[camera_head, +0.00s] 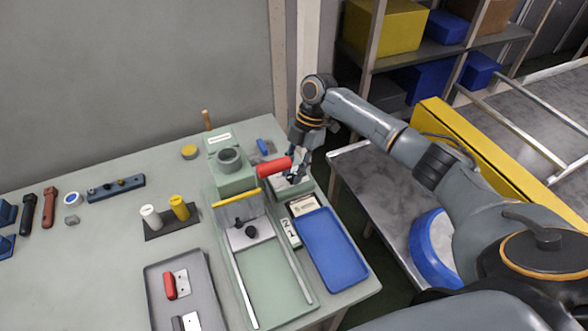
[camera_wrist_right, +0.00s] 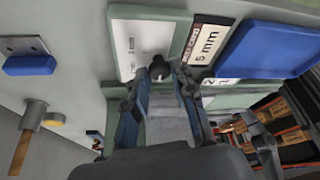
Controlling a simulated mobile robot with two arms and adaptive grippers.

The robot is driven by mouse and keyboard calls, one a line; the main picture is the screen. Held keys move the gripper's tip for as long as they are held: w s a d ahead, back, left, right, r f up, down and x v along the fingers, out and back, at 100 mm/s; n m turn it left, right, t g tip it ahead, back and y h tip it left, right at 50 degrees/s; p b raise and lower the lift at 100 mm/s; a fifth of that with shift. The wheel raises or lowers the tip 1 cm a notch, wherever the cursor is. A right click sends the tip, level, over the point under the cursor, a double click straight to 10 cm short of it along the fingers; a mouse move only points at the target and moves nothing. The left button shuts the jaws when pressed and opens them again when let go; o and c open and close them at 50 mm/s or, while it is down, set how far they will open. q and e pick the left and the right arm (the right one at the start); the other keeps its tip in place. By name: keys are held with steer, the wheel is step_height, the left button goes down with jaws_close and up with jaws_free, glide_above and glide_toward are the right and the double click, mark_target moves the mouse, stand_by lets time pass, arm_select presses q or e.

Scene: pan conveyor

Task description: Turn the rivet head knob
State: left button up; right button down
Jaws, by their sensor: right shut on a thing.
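The rivet head knob (camera_wrist_right: 159,67) is a small dark round knob on a white-faced panel (camera_wrist_right: 127,47) in the right wrist view. My right gripper (camera_wrist_right: 160,75) is shut on it, with the blue-padded fingers on either side of it. In the head view my right gripper (camera_head: 294,178) reaches down beside the red handle (camera_head: 274,167) of the green machine (camera_head: 234,183). The knob is hidden there by the fingers. My left gripper is not in view.
A blue tray (camera_head: 331,250) lies in front of the gripper, with a "5 mm" label (camera_wrist_right: 207,45) next to the panel. A yellow bar (camera_head: 237,198) crosses the machine. The left table surface has free room.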

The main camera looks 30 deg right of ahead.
steer(key=c, duration=1.1)
jaws_free()
steer(key=v, duration=1.2)
steer(key=shift+f, duration=0.1)
